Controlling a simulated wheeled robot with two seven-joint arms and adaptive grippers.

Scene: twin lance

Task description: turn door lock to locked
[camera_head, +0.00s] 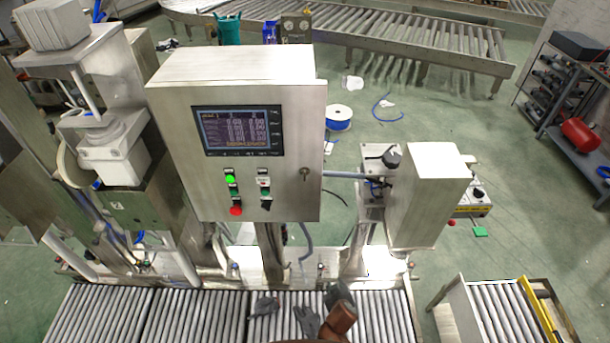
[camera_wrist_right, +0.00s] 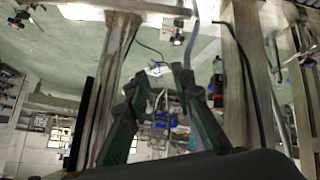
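A metal control cabinet (camera_head: 172,95) stands at the centre of the head view, its door closed. The door lock (camera_head: 305,173) is a small round fitting near the door's right edge, with what looks like a key in it. Its exact angle is too small to tell. My right gripper (camera_head: 334,293) is low in the head view, over the rollers and below the cabinet, apart from the lock. In the right wrist view the right gripper (camera_wrist_right: 158,76) has its two dark green fingers apart, with nothing between them. Grey parts left of it are unclear; I cannot make out my left gripper's fingers.
On the door are a screen (camera_head: 238,130), a green button (camera_head: 229,179), a red button (camera_head: 236,211) and selector switches. A metal box (camera_head: 428,195) on a post stands close on the right. A roller conveyor (camera_head: 195,315) runs along the front. Air before the door is clear.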

